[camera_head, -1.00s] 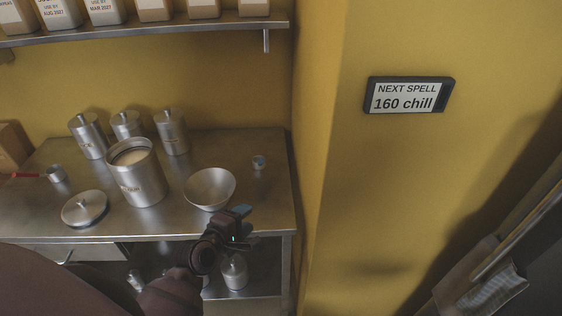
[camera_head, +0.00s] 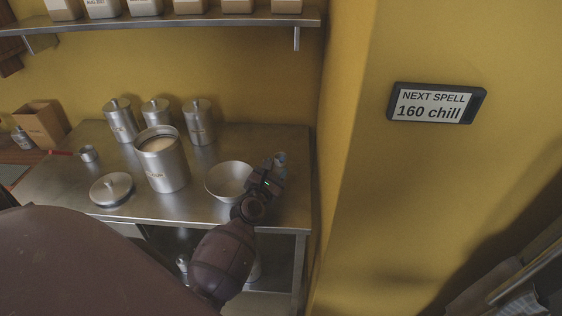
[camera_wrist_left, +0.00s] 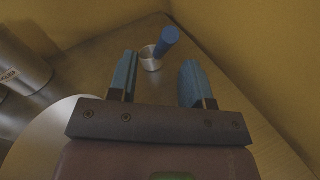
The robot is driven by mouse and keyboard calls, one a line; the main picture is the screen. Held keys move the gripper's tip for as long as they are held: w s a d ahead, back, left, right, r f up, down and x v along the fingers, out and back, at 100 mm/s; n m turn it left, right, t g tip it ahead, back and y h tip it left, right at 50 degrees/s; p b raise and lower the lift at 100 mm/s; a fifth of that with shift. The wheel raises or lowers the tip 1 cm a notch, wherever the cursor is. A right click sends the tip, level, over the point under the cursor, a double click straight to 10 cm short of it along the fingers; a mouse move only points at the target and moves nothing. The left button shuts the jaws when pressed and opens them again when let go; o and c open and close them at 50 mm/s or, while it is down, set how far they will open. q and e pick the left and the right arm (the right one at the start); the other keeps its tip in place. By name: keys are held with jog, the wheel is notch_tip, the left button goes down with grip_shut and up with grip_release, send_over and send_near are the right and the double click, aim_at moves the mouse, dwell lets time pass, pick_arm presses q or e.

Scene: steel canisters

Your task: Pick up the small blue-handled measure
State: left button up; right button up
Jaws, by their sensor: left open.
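The small blue-handled measure (camera_head: 280,158) is on the steel table near its right end, just beyond my left gripper (camera_head: 271,170) in the head view. In the left wrist view the measure (camera_wrist_left: 151,62) is a small steel cup with a blue handle (camera_wrist_left: 166,42) that rises to the upper right. My left gripper (camera_wrist_left: 159,70) is open and empty there, with its blue fingers apart. The measure shows between and a little beyond the fingertips. I cannot tell that either finger touches it. My right gripper is not in view.
A steel bowl (camera_head: 225,181) is just left of my left gripper. An open canister (camera_head: 166,170), several lidded canisters (camera_head: 121,122), a loose lid (camera_head: 111,188) and a red-handled measure (camera_head: 88,154) stand farther left. The yellow wall (camera_head: 350,190) closes the right side.

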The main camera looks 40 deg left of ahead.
pick_arm(q)
jog(key=shift+w+a+f, duration=0.1)
jog(key=shift+w, duration=0.35)
jog(key=x, duration=0.4)
jog(key=shift+a+f+b, duration=0.1)
jog(key=shift+f+b, duration=0.2)
jog(key=shift+f, duration=0.05)
jog(key=shift+w, duration=0.3)
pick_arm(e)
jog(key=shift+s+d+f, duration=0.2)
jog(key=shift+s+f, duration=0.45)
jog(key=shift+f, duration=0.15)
